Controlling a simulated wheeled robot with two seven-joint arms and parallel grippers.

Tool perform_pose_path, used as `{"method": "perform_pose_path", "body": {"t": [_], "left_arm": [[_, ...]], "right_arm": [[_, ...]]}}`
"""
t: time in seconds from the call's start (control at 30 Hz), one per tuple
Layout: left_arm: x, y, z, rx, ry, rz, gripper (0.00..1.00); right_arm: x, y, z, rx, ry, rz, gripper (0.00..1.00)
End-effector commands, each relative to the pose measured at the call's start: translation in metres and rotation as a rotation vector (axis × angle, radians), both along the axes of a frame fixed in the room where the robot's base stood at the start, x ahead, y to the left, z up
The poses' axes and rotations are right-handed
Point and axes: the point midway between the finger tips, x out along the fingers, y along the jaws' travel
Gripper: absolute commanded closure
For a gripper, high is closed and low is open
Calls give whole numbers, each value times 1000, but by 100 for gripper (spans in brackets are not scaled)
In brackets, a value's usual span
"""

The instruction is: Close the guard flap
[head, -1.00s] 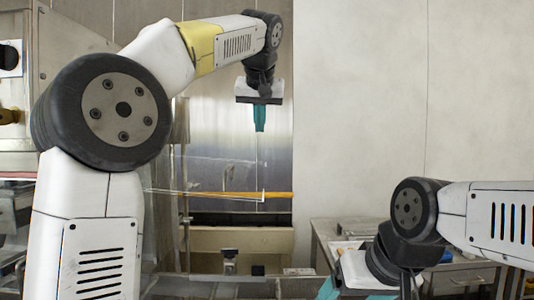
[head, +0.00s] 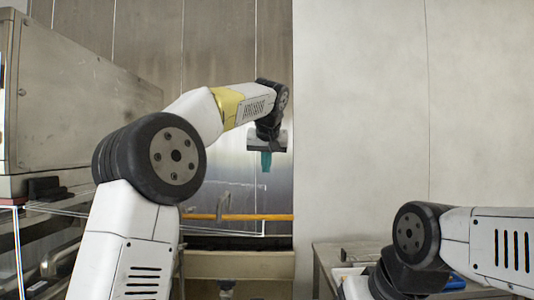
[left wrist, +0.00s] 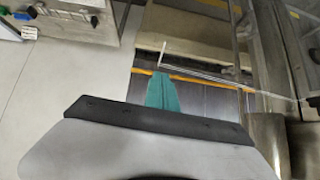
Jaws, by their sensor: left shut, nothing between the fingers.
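The guard flap (head: 225,234) looks like a clear panel with thin pale edges. Its edge runs from the machine at left toward a corner near the middle of the head view. The edge and its upturned corner also show in the left wrist view (left wrist: 225,81). My left gripper (head: 266,161) is shut and empty, its teal fingers pointing down, above the flap's corner in the head view. Its fingertips in the left wrist view (left wrist: 161,76) appear close to the edge; I cannot tell whether they touch. My right gripper (head: 356,289) is cut off at the bottom, fingers hidden.
The steel machine housing (head: 75,90) stands at left. An orange bar (head: 237,217) crosses behind the flap's edge. A metal table (head: 325,258) with small items stands at lower right. The pale wall (head: 410,120) at right has clear space before it.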

Motion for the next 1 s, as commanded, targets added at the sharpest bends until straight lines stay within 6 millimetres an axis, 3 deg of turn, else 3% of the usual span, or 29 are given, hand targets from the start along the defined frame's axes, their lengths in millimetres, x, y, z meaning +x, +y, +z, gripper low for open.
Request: {"method": "perform_pose_path", "body": {"t": [0.3,0.77,1.0], "left_arm": [[-3,2,-33,1,1,-1,100],[-3,1,-37,1,0,-1,100],[-3,-11,-59,54,4,-5,100]], "right_arm": [[0,0,0,0,0,0,23],[0,0,0,0,0,0,23],[0,0,0,0,0,0,23]]}}
